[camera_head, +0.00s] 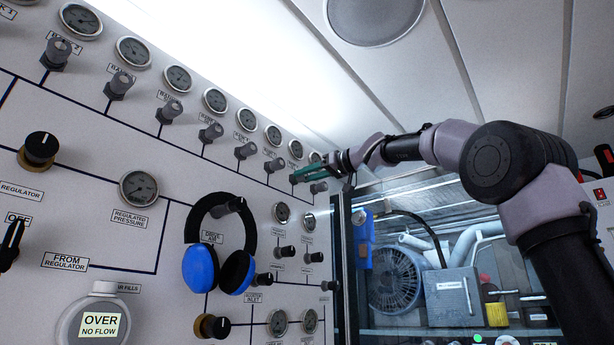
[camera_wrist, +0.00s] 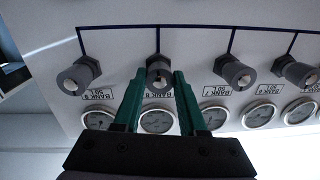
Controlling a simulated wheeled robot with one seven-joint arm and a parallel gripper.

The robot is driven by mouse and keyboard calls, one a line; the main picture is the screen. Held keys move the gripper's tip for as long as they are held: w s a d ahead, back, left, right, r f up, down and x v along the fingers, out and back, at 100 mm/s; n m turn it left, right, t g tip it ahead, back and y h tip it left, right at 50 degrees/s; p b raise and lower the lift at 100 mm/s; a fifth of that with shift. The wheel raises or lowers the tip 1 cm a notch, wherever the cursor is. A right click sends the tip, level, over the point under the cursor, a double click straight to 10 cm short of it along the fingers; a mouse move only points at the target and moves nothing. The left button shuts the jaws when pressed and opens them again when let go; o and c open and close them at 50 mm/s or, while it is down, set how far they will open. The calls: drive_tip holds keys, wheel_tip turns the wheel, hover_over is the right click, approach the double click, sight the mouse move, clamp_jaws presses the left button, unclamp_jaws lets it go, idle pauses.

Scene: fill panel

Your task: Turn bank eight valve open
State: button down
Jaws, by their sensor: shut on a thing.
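The bank eight valve is a grey round knob (camera_wrist: 159,78) on a dark stem, second from the left in the wrist view. My gripper's green fingers (camera_wrist: 159,72) are shut on this knob, one on each side. In the head view my gripper (camera_head: 294,178) reaches the far right end of the valve row, and the gripped knob is hidden behind the fingers.
The neighbouring knobs (camera_wrist: 80,76) and (camera_wrist: 236,75) stand close on both sides, with a gauge (camera_wrist: 157,120) beside the gripped valve. Blue headphones (camera_head: 219,245) hang on the panel. A glass-fronted compartment (camera_head: 440,290) stands to the right.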

drive_tip(key=n, duration=0.5)
drive_tip(key=shift+f, duration=0.1)
drive_tip(key=n, duration=0.4)
drive_tip(key=shift+n+h, duration=0.4)
idle(0.4)
drive_tip(key=shift+c, duration=2.4)
unclamp_jaws()
drive_tip(key=v, duration=1)
drive_tip(key=shift+s+d, duration=0.25)
drive_tip(key=shift+d, duration=0.05)
